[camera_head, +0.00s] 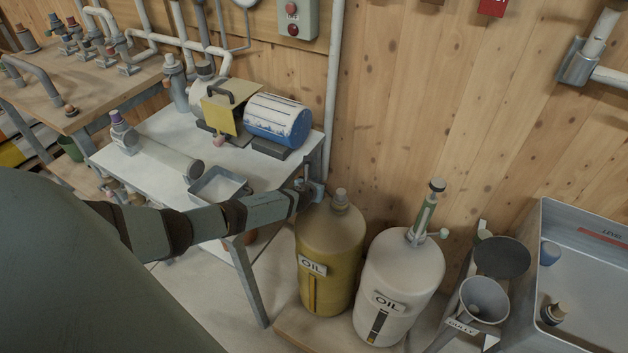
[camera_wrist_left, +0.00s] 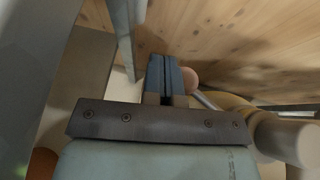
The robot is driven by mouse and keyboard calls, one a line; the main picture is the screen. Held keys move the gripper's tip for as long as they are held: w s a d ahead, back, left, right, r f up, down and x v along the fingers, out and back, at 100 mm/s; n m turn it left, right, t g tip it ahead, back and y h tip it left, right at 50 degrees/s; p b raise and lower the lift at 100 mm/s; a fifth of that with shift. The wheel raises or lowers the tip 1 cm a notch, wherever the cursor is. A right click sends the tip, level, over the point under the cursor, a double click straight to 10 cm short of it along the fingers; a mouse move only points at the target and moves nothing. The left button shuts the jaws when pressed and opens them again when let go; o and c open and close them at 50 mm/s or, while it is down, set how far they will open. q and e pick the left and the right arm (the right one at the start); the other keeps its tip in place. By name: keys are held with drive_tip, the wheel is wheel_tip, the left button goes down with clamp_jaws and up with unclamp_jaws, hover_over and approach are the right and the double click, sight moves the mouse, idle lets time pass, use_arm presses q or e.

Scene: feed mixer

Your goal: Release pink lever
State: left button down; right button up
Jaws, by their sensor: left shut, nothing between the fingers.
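A small pink knob (camera_head: 218,141), which looks like the pink lever's end, shows below the yellow guard (camera_head: 222,117) on the pump and motor unit. My left gripper (camera_head: 318,190) is beyond the right edge of the grey table, beside the top of the yellow oil can (camera_head: 330,245). It is well to the right of the pink knob and apart from it. In the left wrist view its blue fingers (camera_wrist_left: 165,75) are pressed together and hold nothing. A round tan knob (camera_wrist_left: 190,80) shows just right of the fingers. The pink lever cannot be made out there. My right gripper is not in view.
The grey table (camera_head: 140,130) carries a blue motor (camera_head: 277,120), pipes and a small metal tray (camera_head: 218,186). A white oil can (camera_head: 398,285) with a pump stands right of the yellow one. Funnels (camera_head: 484,299) and a grey bin (camera_head: 590,225) are further right. A wooden wall (camera_head: 430,90) closes the back.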

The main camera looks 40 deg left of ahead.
use_arm(q)
drive_tip(key=shift+w, duration=0.2)
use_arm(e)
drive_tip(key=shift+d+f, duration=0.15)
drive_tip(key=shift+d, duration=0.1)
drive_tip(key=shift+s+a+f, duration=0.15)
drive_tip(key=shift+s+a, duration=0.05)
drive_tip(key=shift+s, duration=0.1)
use_arm(q)
drive_tip(key=shift+s+r, duration=0.1)
drive_tip(key=shift+s, duration=0.05)
drive_tip(key=p+v, duration=0.3)
drive_tip(key=v, duration=0.3)
drive_tip(key=shift+r, duration=0.15)
drive_tip(key=p+v, duration=0.1)
drive_tip(key=v, duration=0.5)
drive_tip(key=shift+s+d, duration=0.1)
drive_tip(key=shift+d, duration=0.05)
drive_tip(key=shift+s+d+r, duration=0.15)
drive_tip(key=shift+s+r, duration=0.1)
drive_tip(key=shift+s, duration=0.3)
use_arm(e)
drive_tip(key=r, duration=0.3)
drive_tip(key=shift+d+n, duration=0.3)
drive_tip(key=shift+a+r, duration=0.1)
